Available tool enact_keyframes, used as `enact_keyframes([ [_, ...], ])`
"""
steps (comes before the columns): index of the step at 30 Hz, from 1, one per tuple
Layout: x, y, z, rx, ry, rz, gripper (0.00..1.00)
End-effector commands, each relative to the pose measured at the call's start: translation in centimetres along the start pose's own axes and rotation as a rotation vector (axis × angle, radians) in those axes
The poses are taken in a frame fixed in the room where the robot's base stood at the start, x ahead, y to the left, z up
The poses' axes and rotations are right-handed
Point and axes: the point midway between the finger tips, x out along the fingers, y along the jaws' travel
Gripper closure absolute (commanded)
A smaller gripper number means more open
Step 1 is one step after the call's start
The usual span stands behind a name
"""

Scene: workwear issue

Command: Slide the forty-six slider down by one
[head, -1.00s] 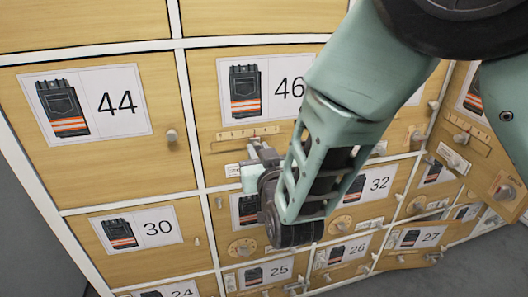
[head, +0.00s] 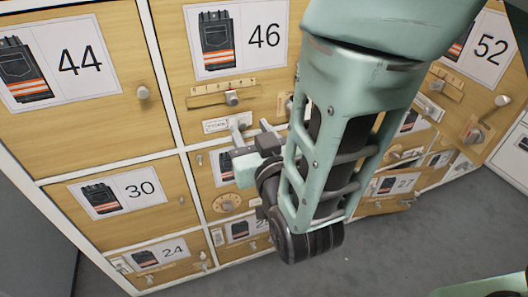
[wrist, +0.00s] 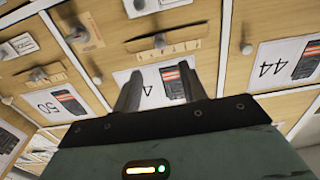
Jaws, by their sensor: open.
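The forty-six door (head: 282,82) is light wood with a label (head: 234,38) showing dark trousers with orange bands and the number 46. Below the label is a horizontal scale strip with a small grey slider knob (head: 232,98) right of its middle; its marks are too small to read. My gripper (head: 252,125) is open and empty, its fingertips just below and right of the knob in the picture, apart from it. In the wrist view, my gripper (wrist: 162,86) frames the partly hidden forty-six label, and the slider knob (wrist: 159,42) shows beyond the fingertips.
A small white plate (head: 228,125) sits under the strip. Door 44 (head: 60,70) is to the left, with a round knob (head: 144,92). Door 30 (head: 125,195) is lower left. Door 52 (head: 490,45) at right has its own slider and knobs. Grey floor is clear at lower right.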

Motion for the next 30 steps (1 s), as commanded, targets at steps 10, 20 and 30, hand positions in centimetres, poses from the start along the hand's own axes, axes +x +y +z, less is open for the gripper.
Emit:
enact_keyframes([
  [10,-4.3,-0.1,-0.6,-0.004,-0.005,0.001,0.58],
  [20,-6.1,-0.1,-0.4,-0.002,-0.003,0.000,0.58],
  [30,-6.7,0.0,0.0,0.000,0.000,-0.001,0.58],
])
